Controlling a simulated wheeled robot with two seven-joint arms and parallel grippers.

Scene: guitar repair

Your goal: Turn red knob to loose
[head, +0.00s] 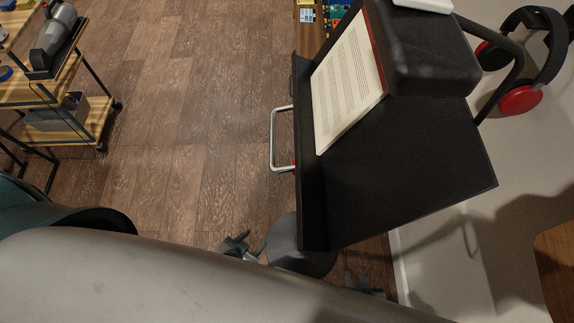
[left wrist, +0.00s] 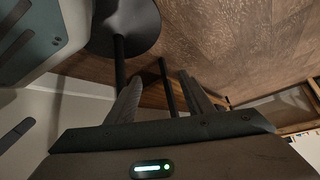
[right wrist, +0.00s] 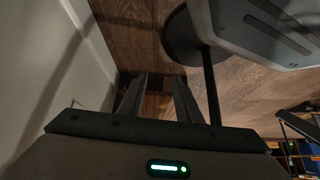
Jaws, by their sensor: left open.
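A small red spot (head: 294,162) shows at the left edge of the black music stand (head: 420,170) in the head view, beside a silver handle (head: 274,140). It may be the red knob; it is too small to tell, and the desk hides most of the area behind it. My left gripper (head: 238,243) is low, below and left of the spot, well apart from it. In the left wrist view its fingers (left wrist: 162,78) are open, with a dark pole showing between or beyond them. My right gripper (head: 364,286) is low at the right, its fingers (right wrist: 160,78) apart and empty.
A round dark base (head: 300,252) stands on the floor near my grippers. An open music book (head: 348,85) lies on the stand. Red-and-black headphones (head: 520,98) hang at the right wall. A wooden shelf cart (head: 75,125) is at the left. The floor between is clear.

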